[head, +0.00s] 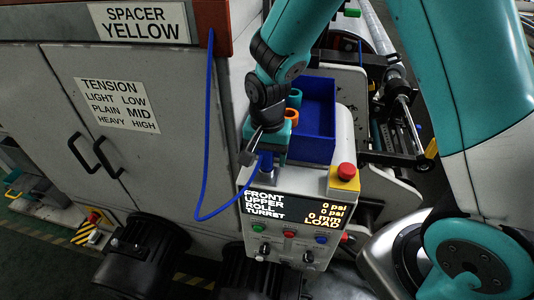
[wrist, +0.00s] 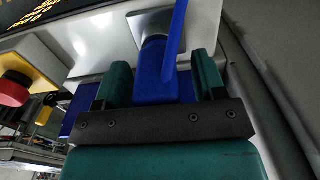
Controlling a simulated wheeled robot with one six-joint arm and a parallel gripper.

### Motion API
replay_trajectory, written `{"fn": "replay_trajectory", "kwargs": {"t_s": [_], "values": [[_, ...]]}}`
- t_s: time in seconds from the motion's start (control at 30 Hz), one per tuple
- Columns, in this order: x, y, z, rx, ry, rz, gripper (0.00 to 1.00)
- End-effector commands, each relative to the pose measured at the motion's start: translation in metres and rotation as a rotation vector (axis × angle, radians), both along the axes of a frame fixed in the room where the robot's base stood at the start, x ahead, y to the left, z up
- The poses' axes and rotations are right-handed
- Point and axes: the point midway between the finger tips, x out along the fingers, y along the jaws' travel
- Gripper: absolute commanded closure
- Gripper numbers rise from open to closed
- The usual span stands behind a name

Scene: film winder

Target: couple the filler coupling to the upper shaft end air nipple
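The blue filler coupling (head: 266,162) is at the top left of the display console, with its blue hose (head: 207,120) looping down from the cabinet. In the wrist view the coupling (wrist: 154,75) stands against a grey metal bracket (wrist: 150,22), between my two green fingers. My gripper (head: 270,150) is at the console's top edge. In the wrist view my gripper (wrist: 162,78) looks open, with a gap between the coupling and the right finger; contact on the left is unclear. Shafts (head: 400,110) show at the right, but I cannot make out the upper air nipple.
A red emergency button (head: 346,171) on a yellow box is close by. The console display (head: 290,210) is below; the cabinet (head: 150,130) is left.

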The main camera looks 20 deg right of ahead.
Motion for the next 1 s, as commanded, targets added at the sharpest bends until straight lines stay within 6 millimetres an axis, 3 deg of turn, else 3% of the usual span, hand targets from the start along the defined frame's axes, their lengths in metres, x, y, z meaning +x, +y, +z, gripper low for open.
{"fn": "replay_trajectory", "kwargs": {"t_s": [0.03, 0.23, 0.27, 0.3, 0.4, 1.0], "values": [[0.000, 0.000, 0.000, 0.000, 0.000, 0.000, 0.45], [0.000, 0.000, 0.000, 0.000, 0.000, 0.000, 0.91], [0.000, 0.000, 0.000, 0.000, 0.000, 0.000, 0.92], [0.000, 0.000, 0.000, 0.000, 0.000, 0.000, 0.73], [0.000, 0.000, 0.000, 0.000, 0.000, 0.000, 0.95], [0.001, 0.000, 0.016, 0.000, -0.001, 0.000, 0.95]]}}
